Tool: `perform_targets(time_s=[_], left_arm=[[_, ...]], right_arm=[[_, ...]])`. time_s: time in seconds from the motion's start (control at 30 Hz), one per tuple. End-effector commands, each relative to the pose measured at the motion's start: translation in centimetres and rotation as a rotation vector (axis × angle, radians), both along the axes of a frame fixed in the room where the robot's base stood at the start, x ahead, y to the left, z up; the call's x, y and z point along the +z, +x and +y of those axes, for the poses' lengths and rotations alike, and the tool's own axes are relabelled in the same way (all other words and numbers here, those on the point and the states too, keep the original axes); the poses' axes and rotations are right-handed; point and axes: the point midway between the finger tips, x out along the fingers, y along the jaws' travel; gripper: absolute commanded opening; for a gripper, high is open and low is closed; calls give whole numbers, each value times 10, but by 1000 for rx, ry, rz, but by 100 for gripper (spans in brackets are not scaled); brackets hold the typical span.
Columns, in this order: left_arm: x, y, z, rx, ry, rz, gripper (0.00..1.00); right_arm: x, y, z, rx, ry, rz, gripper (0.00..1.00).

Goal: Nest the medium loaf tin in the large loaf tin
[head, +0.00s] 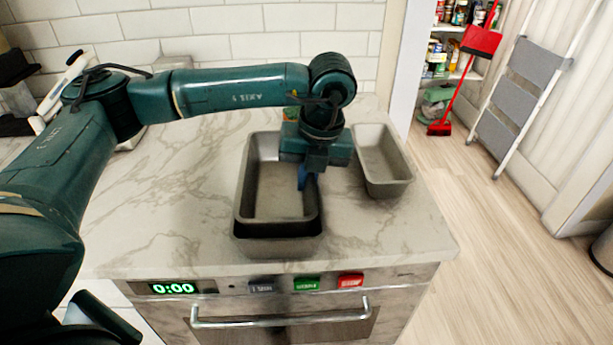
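The medium loaf tin (278,203) is grey and sits within the outline of the large loaf tin (280,247), its rim standing above the large tin's near rim with a dark band between them. Whether it rests on the large tin's floor is hidden. My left gripper (308,181) points down at the medium tin's right wall, its blue fingers close together and seemingly pinching that wall; the far finger is partly hidden. My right gripper is not in view.
A smaller grey loaf tin (385,160) stands to the right on the marble counter (180,200). An oven handle (280,320) juts out below the front edge.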

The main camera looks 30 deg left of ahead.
Motion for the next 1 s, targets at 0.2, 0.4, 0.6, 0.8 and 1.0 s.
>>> perform_targets(time_s=[0.2,0.4,0.6,0.8,1.0], left_arm=[[-5,-2,0,-2,5,12,16],[-4,-2,0,-1,2,9,28],[-4,-2,0,-1,1,8,28],[-3,-1,0,-1,1,7,28],[-3,-1,0,-1,1,6,28]], right_arm=[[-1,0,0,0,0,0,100],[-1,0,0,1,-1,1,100],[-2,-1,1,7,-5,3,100],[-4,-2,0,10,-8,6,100],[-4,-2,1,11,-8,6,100]])
